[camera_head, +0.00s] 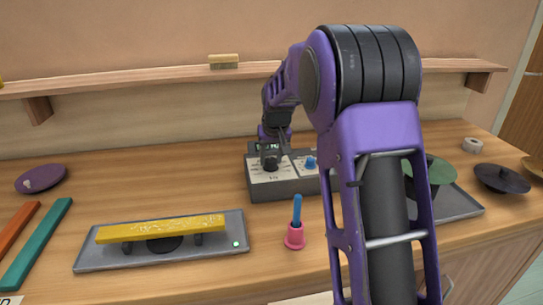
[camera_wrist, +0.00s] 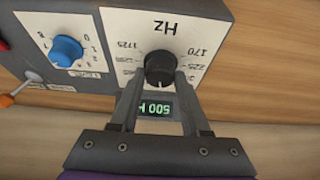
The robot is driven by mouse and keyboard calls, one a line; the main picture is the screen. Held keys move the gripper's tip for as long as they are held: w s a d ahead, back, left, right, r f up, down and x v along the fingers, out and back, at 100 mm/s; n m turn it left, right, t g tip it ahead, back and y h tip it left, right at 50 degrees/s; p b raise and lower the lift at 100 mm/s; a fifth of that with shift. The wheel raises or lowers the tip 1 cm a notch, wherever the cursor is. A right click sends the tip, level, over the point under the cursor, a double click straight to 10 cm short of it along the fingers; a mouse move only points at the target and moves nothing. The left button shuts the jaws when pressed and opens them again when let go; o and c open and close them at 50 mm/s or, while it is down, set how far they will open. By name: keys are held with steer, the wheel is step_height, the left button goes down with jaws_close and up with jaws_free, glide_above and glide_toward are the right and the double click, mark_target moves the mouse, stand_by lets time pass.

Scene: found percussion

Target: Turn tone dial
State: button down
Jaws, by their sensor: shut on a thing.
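The tone dial (camera_wrist: 159,68) is a black knob on a white plate marked Hz, with numbers around it; it shows upside down in the wrist view. My gripper (camera_wrist: 160,82) is shut on this knob, one finger on each side. A small green display (camera_wrist: 155,108) below it reads 500 with an H. In the head view, the grey control box (camera_head: 290,186) stands on the bench, and the black knob (camera_head: 270,164) sits on its left part under my gripper (camera_head: 271,155). My arm hides the right part of the box.
A blue knob (camera_wrist: 67,50) and a toggle switch (camera_wrist: 33,77) share the panel. A yellow bar (camera_head: 160,229) lies on a grey tray (camera_head: 110,257). A blue stick stands in a pink holder (camera_head: 295,238). A green bowl-like piece (camera_head: 440,172) stands at right.

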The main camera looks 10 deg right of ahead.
steer(key=shift+m, duration=0.7)
steer(key=shift+h, duration=0.3)
steer(key=shift+c, duration=1.9)
jaws_free()
steer(key=d+p+v, duration=0.1)
steer(key=p+v, duration=0.1)
steer(key=v, duration=1.5)
steer(key=shift+a+r, duration=0.2)
steer(key=shift+a, duration=0.3)
steer(key=shift+s, duration=0.1)
